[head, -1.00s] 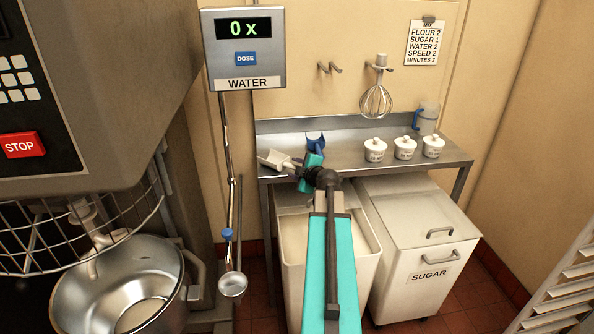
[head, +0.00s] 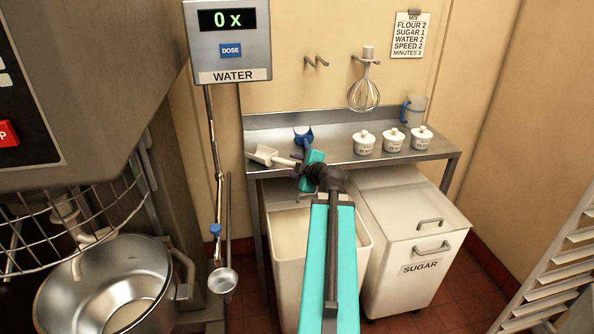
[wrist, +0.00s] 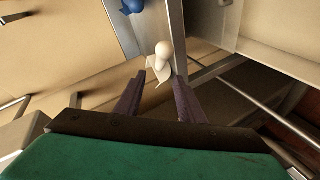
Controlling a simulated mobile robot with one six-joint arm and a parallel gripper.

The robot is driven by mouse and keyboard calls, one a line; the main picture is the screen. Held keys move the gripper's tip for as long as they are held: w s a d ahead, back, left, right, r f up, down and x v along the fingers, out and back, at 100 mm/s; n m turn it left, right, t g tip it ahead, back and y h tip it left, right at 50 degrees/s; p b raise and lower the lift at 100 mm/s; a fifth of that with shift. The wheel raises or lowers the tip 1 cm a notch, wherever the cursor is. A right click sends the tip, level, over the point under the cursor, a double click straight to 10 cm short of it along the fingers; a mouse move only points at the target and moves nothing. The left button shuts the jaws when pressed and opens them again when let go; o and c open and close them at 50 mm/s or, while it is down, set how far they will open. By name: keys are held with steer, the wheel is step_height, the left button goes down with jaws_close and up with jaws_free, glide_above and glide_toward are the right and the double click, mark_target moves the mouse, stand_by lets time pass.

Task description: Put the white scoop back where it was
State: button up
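The white scoop (head: 264,155) lies at the left end of the steel shelf (head: 340,150), its handle pointing right, toward my gripper (head: 297,174). In the wrist view the white scoop (wrist: 160,64) shows just beyond the fingertips and roughly between them. My gripper (wrist: 160,82) has its two dark purple fingers apart, with visible gaps beside the scoop. I see no clear contact between fingers and scoop. My arm hides part of the shelf's front edge in the head view.
A blue scoop (head: 303,136) lies just behind my gripper. Several white lidded pots, one of them here (head: 364,142), and a jug (head: 414,108) stand to the right. An open bin (head: 290,235) and the closed sugar bin (head: 415,240) stand below. A whisk (head: 364,94) hangs above.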

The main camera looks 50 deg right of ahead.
steer(key=shift+s+b, duration=0.2)
steer(key=shift+b, duration=0.8)
steer(key=b, duration=0.6)
steer(key=shift+s+a+r, duration=0.15)
steer(key=shift+s+r, duration=0.15)
steer(key=b, duration=0.3)
steer(key=s+b, duration=0.1)
steer(key=b, duration=0.2)
steer(key=shift+s+a+r, duration=0.15)
steer(key=shift+a, duration=0.15)
steer(key=shift+s+a+r+b, duration=0.2)
steer(key=shift+s+b, duration=0.1)
steer(key=shift+b, duration=0.8)
